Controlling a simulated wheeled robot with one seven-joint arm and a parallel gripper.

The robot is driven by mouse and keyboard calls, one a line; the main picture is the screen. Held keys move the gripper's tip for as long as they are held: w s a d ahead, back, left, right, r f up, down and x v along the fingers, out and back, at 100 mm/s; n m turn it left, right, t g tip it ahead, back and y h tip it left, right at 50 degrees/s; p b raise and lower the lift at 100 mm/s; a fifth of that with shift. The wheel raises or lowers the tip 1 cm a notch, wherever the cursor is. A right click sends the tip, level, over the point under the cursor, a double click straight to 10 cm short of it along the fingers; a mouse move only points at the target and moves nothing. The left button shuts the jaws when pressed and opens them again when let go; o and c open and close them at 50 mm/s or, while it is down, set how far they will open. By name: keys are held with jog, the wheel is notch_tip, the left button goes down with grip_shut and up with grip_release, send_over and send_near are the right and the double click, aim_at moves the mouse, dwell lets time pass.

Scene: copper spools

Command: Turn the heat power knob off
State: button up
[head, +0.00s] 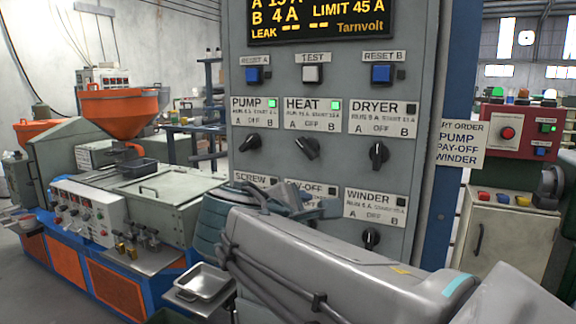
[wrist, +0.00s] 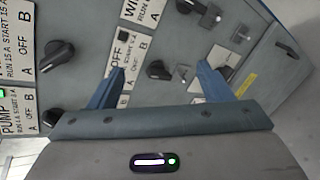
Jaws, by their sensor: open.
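The HEAT knob (head: 306,148) is black and sits in the middle of the upper knob row, under the HEAT label (head: 313,115) with its green lamp lit. Its grip slants from upper left, on the A side, to lower right, away from upright OFF. In the wrist view the panel is turned sideways, and the HEAT knob (wrist: 57,52) lies left of my gripper (wrist: 160,70). My gripper is open and empty, its blue fingers either side of a lower-row knob, seemingly PAY-OFF (wrist: 158,70); contact cannot be told. In the head view, my gripper (head: 300,195) partly covers the lower row.
The PUMP knob (head: 250,143), lamp lit, is left of HEAT; the upright DRYER knob (head: 378,153) is right. The WINDER knob (head: 371,237) is below DRYER. Buttons and a display (head: 318,20) are above. An orange-hoppered machine (head: 120,110) stands left, a red control box (head: 520,130) right.

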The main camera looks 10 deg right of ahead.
aim_at(306, 149)
jog(key=w+a+r+n+t+h+b, duration=0.15)
jog(key=a+r+n+t, duration=0.35)
jog(key=r, duration=0.5)
jog(key=shift+m+g, duration=0.3)
jog(key=shift+m, duration=0.2)
jog(key=x, duration=0.9)
jog(key=p+x, duration=0.1)
jog(key=x, duration=0.3)
jog(key=shift+w+a, duration=0.15)
jog(key=shift+w, duration=0.2)
jog(key=c, duration=1)
